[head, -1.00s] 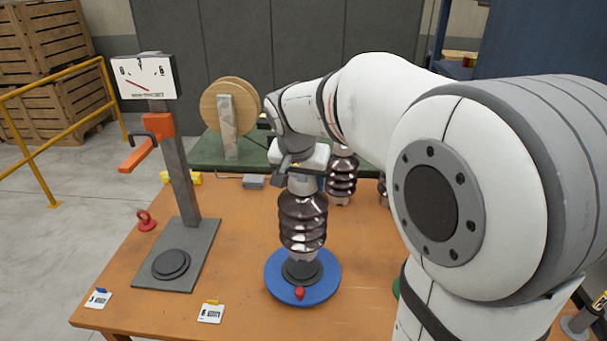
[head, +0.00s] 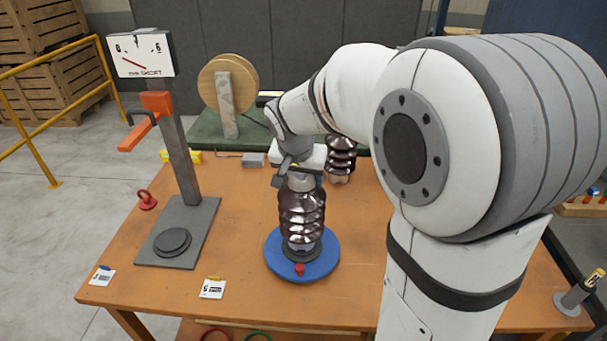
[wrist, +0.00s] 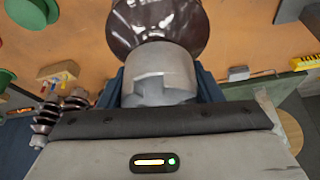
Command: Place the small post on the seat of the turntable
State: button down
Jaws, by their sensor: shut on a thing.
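The small post (head: 302,213) is a dark brown ribbed insulator with grey metal ends. It stands upright over the dark seat in the middle of the blue turntable (head: 274,263). My gripper (head: 301,184) is shut on the post's top metal cap, which also shows between the fingers in the wrist view (wrist: 162,78). The post's lower end is at the seat; I cannot tell whether it rests fully on it. A red knob (head: 299,269) sits at the turntable's front.
A gauge stand (head: 181,160) with an orange handle is at left. Another ribbed insulator (head: 341,160) stands behind. A wooden disc (head: 245,79) stands on a green bench. Cards (head: 212,289) lie near the orange table's front edge.

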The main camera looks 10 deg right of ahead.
jog(key=shift+c, duration=2.1)
grip_release()
jog(key=shift+s, duration=0.1)
jog(key=shift+r, duration=0.1)
jog(key=b+v, duration=0.2)
jog(key=v, duration=1)
jog(key=s+d+f+n+y, duration=0.1)
jog(key=s+f+n, duration=0.2)
jog(key=s+f, duration=0.3)
jog(key=s+d+f+n+y, duration=0.1)
jog(key=s+f, duration=0.5)
jog(key=s, duration=0.6)
jog(key=shift+d+f+n+g, duration=0.25)
jog(key=shift+f+n+g, duration=0.05)
jog(key=shift+n, duration=0.6)
